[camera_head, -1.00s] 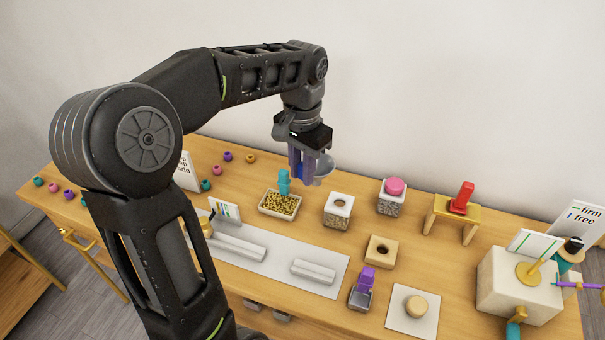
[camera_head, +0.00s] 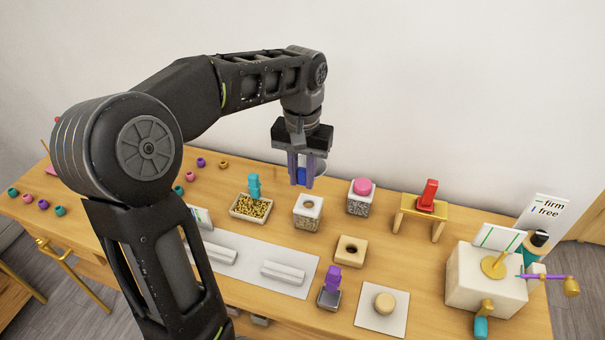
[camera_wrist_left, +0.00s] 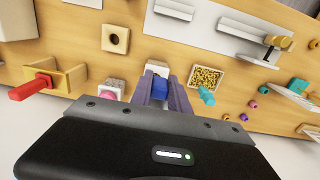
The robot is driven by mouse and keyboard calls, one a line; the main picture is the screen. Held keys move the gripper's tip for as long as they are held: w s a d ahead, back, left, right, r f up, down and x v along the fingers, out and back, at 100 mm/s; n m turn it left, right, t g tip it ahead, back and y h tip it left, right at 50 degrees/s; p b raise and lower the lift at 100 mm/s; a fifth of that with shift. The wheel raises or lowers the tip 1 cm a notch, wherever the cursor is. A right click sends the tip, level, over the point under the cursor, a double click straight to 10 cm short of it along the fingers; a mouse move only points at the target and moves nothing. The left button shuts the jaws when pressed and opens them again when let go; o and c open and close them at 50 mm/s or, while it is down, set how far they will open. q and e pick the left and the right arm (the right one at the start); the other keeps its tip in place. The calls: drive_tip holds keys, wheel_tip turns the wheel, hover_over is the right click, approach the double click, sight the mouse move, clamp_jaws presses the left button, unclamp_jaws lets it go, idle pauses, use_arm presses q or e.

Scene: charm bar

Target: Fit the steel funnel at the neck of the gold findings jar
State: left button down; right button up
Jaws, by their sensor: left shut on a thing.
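My left gripper (camera_head: 301,184) is shut on the blue handle (camera_head: 301,175) of the steel funnel. The funnel's grey bowl (camera_head: 320,168) shows partly behind the fingers; its spout is hidden. In the left wrist view the blue handle (camera_wrist_left: 159,88) sits between the purple fingers. The open jar (camera_head: 300,223), a clear square jar with a white top and a round neck hole, stands just below the gripper in the head view. I take it as the gold findings jar. The funnel is apart from its neck. My right gripper is out of view.
A pink-lidded jar (camera_head: 361,187) stands close on the right. A tray of gold pieces (camera_head: 240,213) with a teal scoop (camera_head: 254,186) is on the left. A wooden block with a hole (camera_head: 351,251) lies in front. A red-handled tool (camera_head: 428,195) stands on a yellow stand farther right.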

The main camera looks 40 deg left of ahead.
use_arm(q)
drive_tip(key=shift+f+b, duration=1.95)
drive_tip(key=shift+f, duration=0.9)
drive_tip(key=shift+f+b, duration=1)
drive_tip(key=shift+f, duration=0.7)
drive_tip(key=c, duration=1.2)
unclamp_jaws()
drive_tip(key=shift+o, duration=0.2)
wheel_tip(320, 180, up, 8)
drive_tip(key=shift+f, duration=0.1)
